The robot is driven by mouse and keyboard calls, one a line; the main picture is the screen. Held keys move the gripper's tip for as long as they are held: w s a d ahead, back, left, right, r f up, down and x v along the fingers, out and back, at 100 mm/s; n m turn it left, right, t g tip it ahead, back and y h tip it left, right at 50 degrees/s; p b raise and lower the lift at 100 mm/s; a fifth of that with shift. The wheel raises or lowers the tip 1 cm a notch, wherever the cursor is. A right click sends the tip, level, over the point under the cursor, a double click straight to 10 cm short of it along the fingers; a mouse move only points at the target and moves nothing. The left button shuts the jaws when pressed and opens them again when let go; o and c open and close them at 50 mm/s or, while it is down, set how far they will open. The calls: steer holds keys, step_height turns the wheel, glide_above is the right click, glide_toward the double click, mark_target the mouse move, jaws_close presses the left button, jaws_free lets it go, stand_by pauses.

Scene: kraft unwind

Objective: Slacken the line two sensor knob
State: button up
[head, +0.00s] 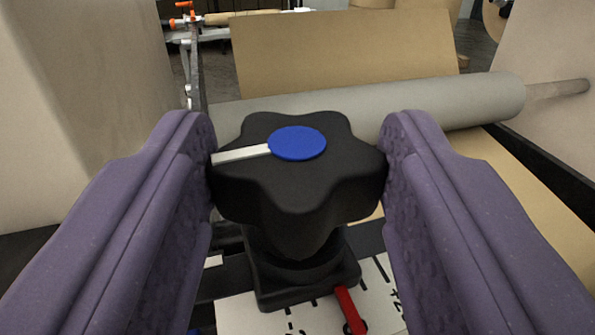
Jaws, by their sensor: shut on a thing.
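The sensor knob (300,194) is a black, lobed star knob with a blue round cap and a white pointer line, in the middle of the head view. Its pointer line points left. It stands on a black base (300,285) over a white scale plate (385,285) with black marks. A red pointer (349,310) sticks out at the base's front. My gripper (299,165) has two purple fingers, one on each side of the knob, shut on its lobes. I cannot read which line this knob belongs to.
A grey roller (450,103) runs across behind the knob, with a brown kraft web (345,50) beyond it. Pale panels (80,110) stand at left and right. A metal post with orange handles (185,10) is at the back left.

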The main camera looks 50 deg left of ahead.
steer(key=n+g+p, duration=0.1)
steer(key=g+y+p, duration=0.1)
steer(key=n+g+y+p, duration=0.1)
steer(key=shift+w+d+r+n+p, duration=0.2)
steer(key=shift+w+n+p, duration=0.05)
steer(key=shift+n+p, duration=0.05)
steer(key=n+g, duration=0.1)
steer(key=n+g+y+p, duration=0.1)
steer(key=g, duration=0.1)
steer(key=g+p, duration=0.1)
steer(key=shift+w+f+n+g+y, duration=0.15)
steer(key=shift+w+n+g+y, duration=0.15)
steer(key=shift+n+y, duration=0.1)
steer(key=n+g, duration=0.1)
steer(key=g, duration=0.1)
steer(key=n+g, duration=0.2)
steer(key=g, duration=0.1)
steer(key=shift+w+f+n+g, duration=0.2)
steer(key=shift+w+n+g, duration=0.05)
steer(key=shift+n+g, duration=0.05)
steer(key=shift+w+n+g+h, duration=0.25)
steer(key=shift+n+g, duration=0.75)
steer(key=shift+g, duration=0.5)
steer(key=shift+w+n+g+h, duration=0.1)
steer(key=shift+n+g+h, duration=0.25)
steer(key=shift+n+g, duration=0.9)
steer(key=shift+g, duration=0.55)
steer(key=o, duration=1)
steer(key=shift+w, duration=0.1)
steer(key=shift+o, duration=0.2)
